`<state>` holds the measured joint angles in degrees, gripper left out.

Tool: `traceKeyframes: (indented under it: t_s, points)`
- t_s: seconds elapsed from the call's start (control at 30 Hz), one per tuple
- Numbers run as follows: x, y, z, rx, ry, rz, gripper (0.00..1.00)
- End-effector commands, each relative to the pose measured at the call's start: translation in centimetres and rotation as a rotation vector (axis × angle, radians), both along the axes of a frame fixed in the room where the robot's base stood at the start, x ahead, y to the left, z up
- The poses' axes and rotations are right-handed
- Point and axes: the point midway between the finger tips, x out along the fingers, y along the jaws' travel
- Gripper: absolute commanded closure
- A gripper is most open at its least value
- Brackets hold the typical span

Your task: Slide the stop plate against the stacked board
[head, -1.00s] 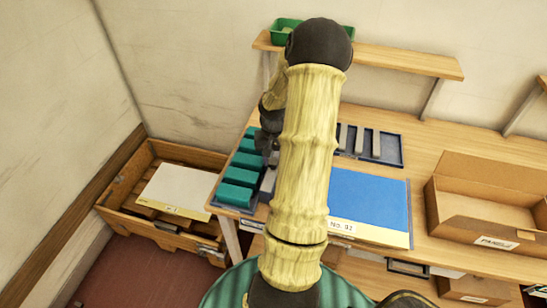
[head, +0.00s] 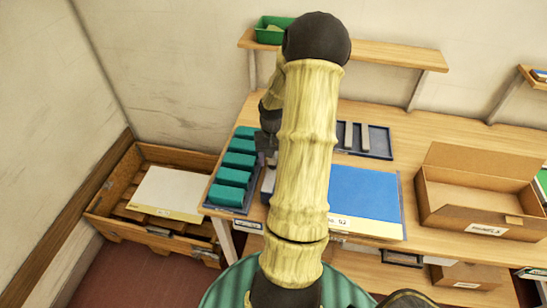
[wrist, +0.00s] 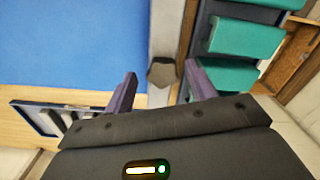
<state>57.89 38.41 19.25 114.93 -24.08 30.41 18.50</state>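The blue board (head: 365,192) lies flat on the wooden table, with a pale labelled edge at the front. It also fills the upper left of the wrist view (wrist: 70,45). A grey strip, which looks like the stop plate (wrist: 163,35), runs along the board's side, with a dark faceted knob (wrist: 161,73) on it. I cannot tell whether strip and board touch. My gripper (wrist: 161,84) is open, its purple fingers on either side of the knob with gaps visible. In the head view my arm hides most of the gripper and part of the board.
A rack of teal blocks (head: 229,177) stands close beside the strip. Behind the board is a dark tray (head: 376,142) with grey bars. An open cardboard box (head: 455,208) is at right. A wooden crate (head: 110,200) holding a white board stands left. A shelf (head: 390,55) overhangs the back.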

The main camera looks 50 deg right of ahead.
Motion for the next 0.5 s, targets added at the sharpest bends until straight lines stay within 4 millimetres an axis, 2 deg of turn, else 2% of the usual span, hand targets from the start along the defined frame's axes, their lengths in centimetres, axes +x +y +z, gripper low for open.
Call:
traceKeyframes:
  t_s: [0.27,0.37,0.5]
  points:
    - [0.0,0.0,0.3,0.001,-0.001,-0.001,0.44]
    - [0.1,-0.1,1.1,-0.001,-0.002,0.0,0.44]
    - [0.1,-0.1,3.3,-0.003,-0.004,-0.001,0.44]
